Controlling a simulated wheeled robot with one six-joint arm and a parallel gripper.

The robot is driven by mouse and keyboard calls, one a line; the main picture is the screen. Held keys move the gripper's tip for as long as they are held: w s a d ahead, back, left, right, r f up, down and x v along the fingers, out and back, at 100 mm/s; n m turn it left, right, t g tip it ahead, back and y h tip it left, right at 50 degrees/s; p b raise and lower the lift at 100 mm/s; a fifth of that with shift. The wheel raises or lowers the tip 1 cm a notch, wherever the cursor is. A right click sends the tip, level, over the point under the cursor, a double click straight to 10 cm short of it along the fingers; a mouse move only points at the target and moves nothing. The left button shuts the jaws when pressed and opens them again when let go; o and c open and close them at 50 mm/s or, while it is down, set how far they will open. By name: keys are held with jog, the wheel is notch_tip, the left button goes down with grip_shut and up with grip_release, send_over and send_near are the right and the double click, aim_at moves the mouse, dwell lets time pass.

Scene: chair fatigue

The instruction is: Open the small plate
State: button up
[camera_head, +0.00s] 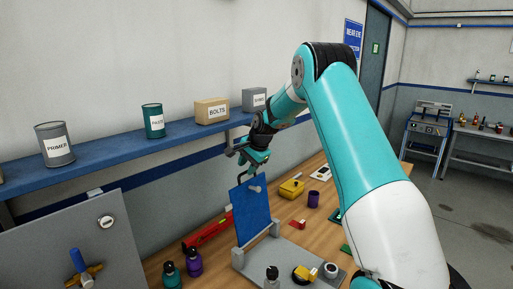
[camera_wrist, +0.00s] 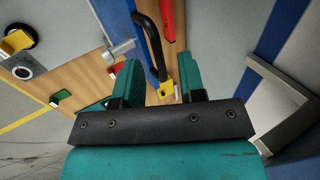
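The small plate is a blue panel (camera_head: 252,212) standing nearly upright on a grey base plate (camera_head: 290,262) on the workbench. A grey knob sits near its top right corner. In the wrist view the blue plate (camera_wrist: 138,40) shows nearly edge-on, with a black curved handle (camera_wrist: 150,36) on it. My gripper (camera_head: 252,158) is at the plate's top edge. In the wrist view its two teal fingers (camera_wrist: 158,66) are apart, and the handle's lower end shows between or just beyond them. I cannot tell if they touch it.
A yellow box (camera_head: 291,189), a purple cup (camera_head: 313,200) and a red tool (camera_head: 208,230) lie on the wooden bench. Purple and teal bottles stand left of the base. A blue shelf (camera_head: 130,158) with cans and boxes runs behind. A grey panel with a blue-handled valve is at left.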

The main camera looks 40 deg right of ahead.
jog(key=b+v, duration=0.4)
jog(key=v, duration=1.1)
jog(key=shift+r, duration=0.35)
jog(key=s+a+f+n+g+y+b, duration=0.1)
jog(key=s+a+f+n+b, duration=0.15)
jog(key=a, duration=0.55)
jog(key=s+a+f+n+y+b, duration=0.1)
jog(key=s+a+f+n, duration=0.2)
jog(key=a, duration=0.4)
jog(key=s+a+f+n+g+b, duration=0.1)
jog(key=s+a+f+n+b, duration=0.15)
jog(key=a+n, duration=0.4)
jog(key=s+a+f+n+g+b, duration=0.1)
jog(key=s+a+f+n, duration=0.2)
jog(key=s+a, duration=0.2)
jog(key=s+a+f+n+g+y+b, duration=0.1)
jog(key=s+a+f+n, duration=0.3)
jog(key=s, duration=0.7)
jog(key=s+a+f+n+g+b, duration=0.1)
jog(key=s+a+f+n+b, duration=0.1)
jog(key=s+a+f+n, duration=0.2)
jog(key=s+a, duration=0.1)
jog(key=s, duration=0.2)
jog(key=shift+s+a+f+b, duration=0.2)
jog(key=shift+s+a+b, duration=0.1)
jog(key=shift+s+a, duration=0.1)
